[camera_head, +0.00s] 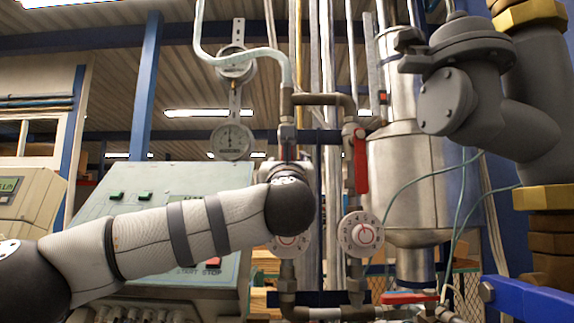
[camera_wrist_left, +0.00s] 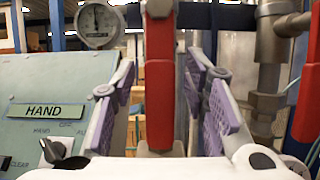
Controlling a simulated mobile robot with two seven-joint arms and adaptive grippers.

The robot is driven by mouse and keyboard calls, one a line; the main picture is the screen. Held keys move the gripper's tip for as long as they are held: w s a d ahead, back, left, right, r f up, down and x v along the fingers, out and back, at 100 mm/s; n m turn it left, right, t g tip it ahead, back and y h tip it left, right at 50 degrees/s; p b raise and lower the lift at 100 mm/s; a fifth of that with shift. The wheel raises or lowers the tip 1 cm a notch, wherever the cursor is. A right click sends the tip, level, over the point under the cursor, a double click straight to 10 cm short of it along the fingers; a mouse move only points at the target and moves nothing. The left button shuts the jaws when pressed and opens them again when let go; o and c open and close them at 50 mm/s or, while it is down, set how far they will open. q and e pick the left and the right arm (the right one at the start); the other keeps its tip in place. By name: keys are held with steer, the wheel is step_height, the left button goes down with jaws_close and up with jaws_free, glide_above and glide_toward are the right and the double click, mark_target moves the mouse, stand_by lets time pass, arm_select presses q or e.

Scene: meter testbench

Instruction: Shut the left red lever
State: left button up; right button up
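The left red lever (camera_wrist_left: 159,95) stands upright in the middle of the left wrist view. My left gripper (camera_wrist_left: 165,105) is open, with one purple-padded finger on each side of this lever. Gaps show between the pads and the lever, so it is not gripped. In the head view my left arm comes in from the left, and its dark wrist (camera_head: 290,205) hides most of the left lever and the fingers. My right gripper is not in view.
Another red lever (camera_head: 361,160) hangs on the pipe to the right, above a round dial (camera_head: 361,234). A horizontal red handle (camera_head: 408,298) sits lower right. Gauges (camera_head: 232,140) and a green control panel (camera_head: 150,205) are left, with a metal tank (camera_head: 405,185) right.

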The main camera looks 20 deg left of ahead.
arm_select(q)
jaws_close()
steer(key=n+y, duration=0.1)
steer(key=n, duration=0.1)
steer(key=d+n+g+y+b, duration=0.1)
steer(key=n, duration=0.2)
steer(key=d+n+y, duration=0.1)
steer(key=n, duration=0.1)
steer(key=shift+w+d+r+g, duration=0.15)
steer(key=shift+w+d+g, duration=0.1)
steer(key=shift+w+g, duration=0.15)
steer(key=shift+d+r+n+g+y+b, duration=0.2)
steer(key=shift+n+g+y+b, duration=0.1)
steer(key=shift+n, duration=0.45)
steer(key=shift+d+r+n+g+y+b, duration=0.2)
steer(key=shift+n+y, duration=0.1)
steer(key=shift+n, duration=0.45)
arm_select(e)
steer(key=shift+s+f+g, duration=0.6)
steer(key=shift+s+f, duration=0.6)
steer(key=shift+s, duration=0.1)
arm_select(q)
steer(key=shift+o, duration=0.6)
jaws_free()
